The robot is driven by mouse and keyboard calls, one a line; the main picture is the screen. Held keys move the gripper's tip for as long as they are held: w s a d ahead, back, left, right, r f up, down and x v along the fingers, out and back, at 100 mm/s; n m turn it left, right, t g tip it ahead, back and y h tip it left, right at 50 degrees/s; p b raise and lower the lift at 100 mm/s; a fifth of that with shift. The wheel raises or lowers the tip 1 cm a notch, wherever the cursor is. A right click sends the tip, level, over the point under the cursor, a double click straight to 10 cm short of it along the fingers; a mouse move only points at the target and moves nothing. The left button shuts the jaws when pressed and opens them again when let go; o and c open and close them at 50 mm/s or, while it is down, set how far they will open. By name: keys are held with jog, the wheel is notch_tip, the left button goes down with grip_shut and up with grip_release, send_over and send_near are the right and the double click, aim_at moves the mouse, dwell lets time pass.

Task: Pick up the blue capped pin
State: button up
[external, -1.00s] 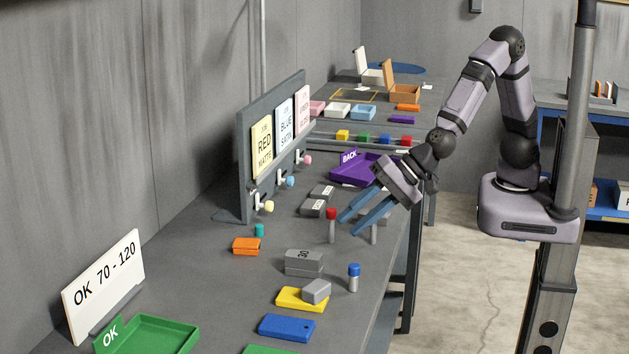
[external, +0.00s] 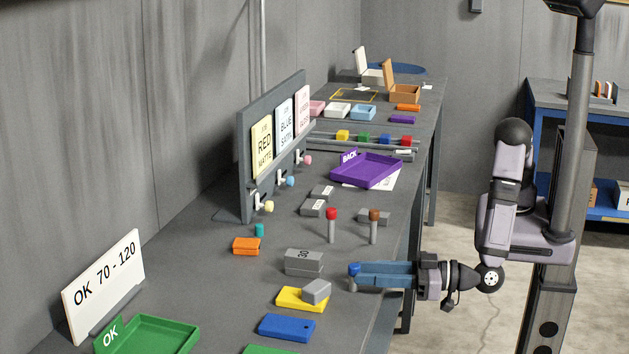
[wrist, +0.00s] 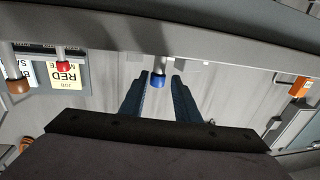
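The blue capped pin (external: 354,270) stands upright on the grey bench near its right edge, with a grey stem below the cap. My gripper (external: 362,275) is level and reaches in from the right, its blue fingertips at the pin just below cap height. In the wrist view the picture is upside down. There the blue cap (wrist: 158,81) lies between the two fingertips of my gripper (wrist: 160,76), with a gap on each side. The fingers are open and apart from the pin. Part of the stem is hidden by a finger in the external view.
A red capped pin (external: 331,220) and a brown capped pin (external: 374,222) stand farther back. Left of my gripper are a grey block (external: 303,263), a yellow plate (external: 292,300) with a small grey block on it, and a blue plate (external: 286,328). A purple tray (external: 366,172) lies behind.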

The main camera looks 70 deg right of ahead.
jog(key=shift+w+a+r+p, duration=0.15)
jog(key=shift+w+p, duration=0.55)
jog(key=shift+w, duration=0.85)
jog(key=shift+w+a+p, duration=0.1)
jog(key=shift+w+p, duration=0.55)
jog(key=shift+w, duration=0.85)
jog(key=shift+w+a, duration=0.1)
jog(key=shift+w, duration=0.55)
grip_shut()
